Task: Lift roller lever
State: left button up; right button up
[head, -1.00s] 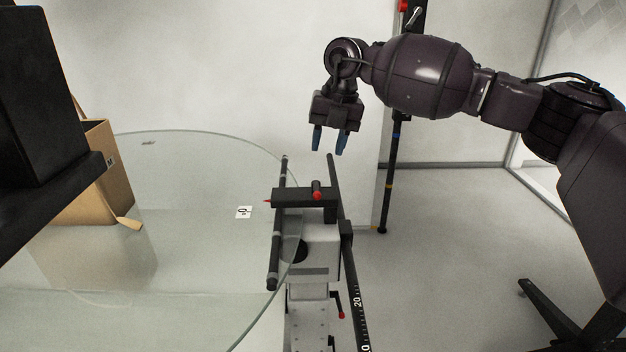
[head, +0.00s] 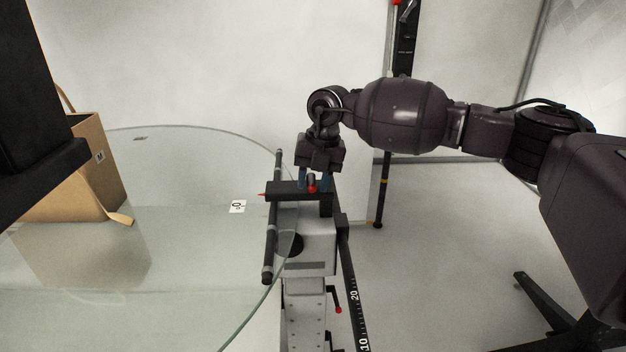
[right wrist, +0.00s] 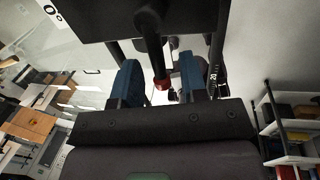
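The roller lever, a short dark rod with a red tip (head: 312,189), sits on a black crossbar (head: 285,191) of the roller unit beside the glass turntable. My right gripper (head: 315,181) hangs over the crossbar, pointing down, its blue fingers apart. In the right wrist view the dark lever (right wrist: 152,48) with its red end reaches between the two blue fingers of my right gripper (right wrist: 161,84). A gap shows on both sides of it. The crossbar partly hides the fingertips in the head view. My left gripper is not in view.
The round glass turntable (head: 190,255) fills the left side, with a cardboard box (head: 100,170) on it and a large black object at upper left. A black measuring rail (head: 352,290) runs along the roller unit's right.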

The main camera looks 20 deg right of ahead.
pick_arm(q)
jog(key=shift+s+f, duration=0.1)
pick_arm(e)
jog(key=shift+c, duration=0.2)
grip_shut()
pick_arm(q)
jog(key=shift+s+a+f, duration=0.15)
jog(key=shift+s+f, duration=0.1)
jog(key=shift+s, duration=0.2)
